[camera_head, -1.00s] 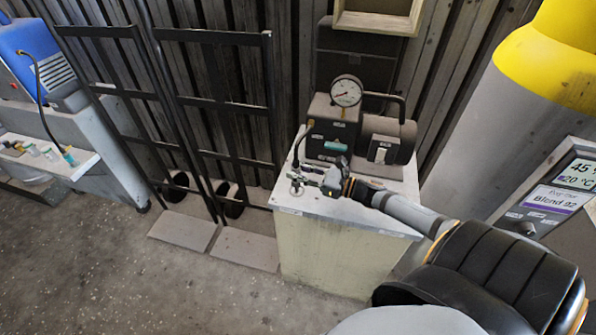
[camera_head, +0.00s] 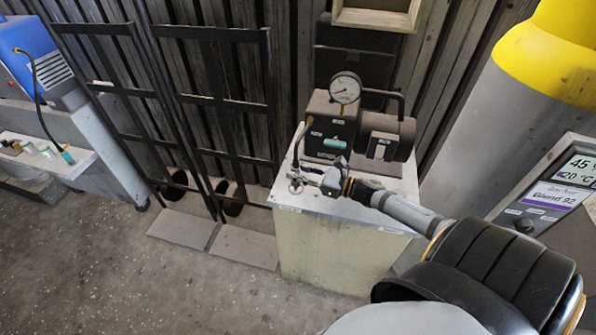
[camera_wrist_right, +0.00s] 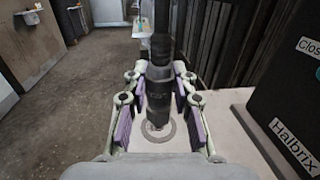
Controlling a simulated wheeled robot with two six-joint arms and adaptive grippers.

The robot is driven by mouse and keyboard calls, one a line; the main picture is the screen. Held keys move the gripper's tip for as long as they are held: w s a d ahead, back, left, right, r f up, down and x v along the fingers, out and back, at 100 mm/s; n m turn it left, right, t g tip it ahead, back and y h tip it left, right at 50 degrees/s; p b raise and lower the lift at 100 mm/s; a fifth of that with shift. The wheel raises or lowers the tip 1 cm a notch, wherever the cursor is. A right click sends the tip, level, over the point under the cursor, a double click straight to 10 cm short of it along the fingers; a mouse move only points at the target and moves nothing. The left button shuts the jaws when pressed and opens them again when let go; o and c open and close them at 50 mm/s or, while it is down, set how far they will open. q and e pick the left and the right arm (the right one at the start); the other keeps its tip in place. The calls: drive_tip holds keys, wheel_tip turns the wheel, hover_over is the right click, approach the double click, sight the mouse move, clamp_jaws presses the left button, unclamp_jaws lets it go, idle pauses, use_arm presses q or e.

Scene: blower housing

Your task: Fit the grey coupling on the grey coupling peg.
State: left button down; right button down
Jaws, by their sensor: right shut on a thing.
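The grey coupling (camera_wrist_right: 158,92) is a dark grey cylinder with a black hose at its top. My right gripper (camera_wrist_right: 158,108) is shut on it, with purple pads on both sides. In the head view my right gripper (camera_head: 306,177) is small, over the front left of the cabinet top. The coupling's lower end is above or on a round metal base (camera_wrist_right: 170,138), taken as the grey coupling peg's foot; the base also shows in the head view (camera_head: 295,188). The peg itself is hidden, so I cannot tell how they meet. My left gripper is not in view.
The pale cabinet (camera_head: 390,222) carries a dark blower housing (camera_head: 330,130) with a gauge (camera_head: 345,88), close behind the gripper. Black hand trucks (camera_head: 215,100) stand to the left. A control panel (camera_head: 555,195) is at the right. Floor is open at front left.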

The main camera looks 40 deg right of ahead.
drive_tip(key=shift+f+b, duration=0.65)
drive_tip(key=shift+f, duration=0.35)
drive_tip(key=c, duration=1)
unclamp_jaws()
